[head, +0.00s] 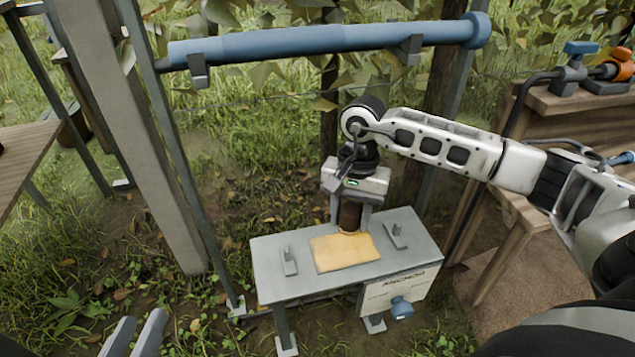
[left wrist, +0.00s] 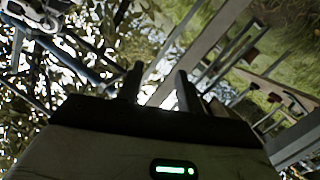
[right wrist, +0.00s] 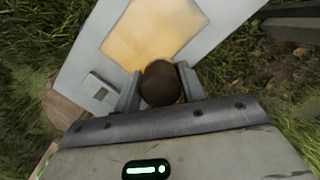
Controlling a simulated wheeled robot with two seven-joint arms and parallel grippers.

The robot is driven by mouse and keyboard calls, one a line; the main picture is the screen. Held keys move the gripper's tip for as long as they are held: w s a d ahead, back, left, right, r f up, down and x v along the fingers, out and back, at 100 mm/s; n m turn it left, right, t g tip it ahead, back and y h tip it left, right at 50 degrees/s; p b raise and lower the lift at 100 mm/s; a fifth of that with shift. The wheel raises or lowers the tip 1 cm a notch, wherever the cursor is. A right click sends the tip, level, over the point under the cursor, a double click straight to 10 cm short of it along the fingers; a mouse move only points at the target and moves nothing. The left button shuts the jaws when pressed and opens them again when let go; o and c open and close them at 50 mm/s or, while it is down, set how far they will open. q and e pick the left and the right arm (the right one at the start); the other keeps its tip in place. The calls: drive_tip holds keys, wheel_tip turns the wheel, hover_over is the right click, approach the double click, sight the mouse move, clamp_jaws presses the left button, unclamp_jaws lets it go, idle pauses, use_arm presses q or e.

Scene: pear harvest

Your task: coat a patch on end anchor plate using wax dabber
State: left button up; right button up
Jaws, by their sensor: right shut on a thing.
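The end anchor plate (head: 283,252) is a grey metal top on short legs, with a yellow waxy-looking patch (head: 343,254) in its middle. The patch also shows in the right wrist view (right wrist: 150,35). My right gripper (head: 350,222) points down at the patch's back edge, shut on the brown wax dabber (head: 349,215). The dabber's rounded top shows between the fingers in the right wrist view (right wrist: 161,80). Its lower end seems to meet the patch; exact contact is hard to tell. My left gripper (head: 135,338) is open and empty at the bottom left, away from the plate.
Two small upright metal tabs, left (head: 288,260) and right (head: 396,235), stand beside the patch. A blue pipe (head: 320,41) runs above. A grey post (head: 150,150) stands left, and a wooden bench (head: 570,110) with blue and orange fittings stands right.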

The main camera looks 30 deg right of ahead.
sight(351, 212)
wheel_tip(351, 212, up, 3)
drive_tip(key=shift+s+f+p, duration=0.1)
drive_tip(key=shift+p, duration=0.5)
drive_tip(key=shift+r, duration=0.4)
drive_tip(key=shift+r+p, duration=0.75)
wheel_tip(351, 212, up, 2)
drive_tip(key=shift+r+p, duration=0.1)
drive_tip(key=shift+p, duration=0.6)
drive_tip(key=shift+r, duration=0.4)
use_arm(q)
drive_tip(key=shift+s+a+f+m+g+y, duration=0.25)
drive_tip(key=shift+a+f+m+g+y, duration=0.1)
drive_tip(key=shift+a+f+y, duration=0.15)
drive_tip(key=shift+s+a+f+m+g+y, duration=0.2)
drive_tip(key=shift+a+f+m+g+y, duration=0.15)
drive_tip(key=shift+a+f+y, duration=0.15)
drive_tip(key=shift+w+r, duration=0.25)
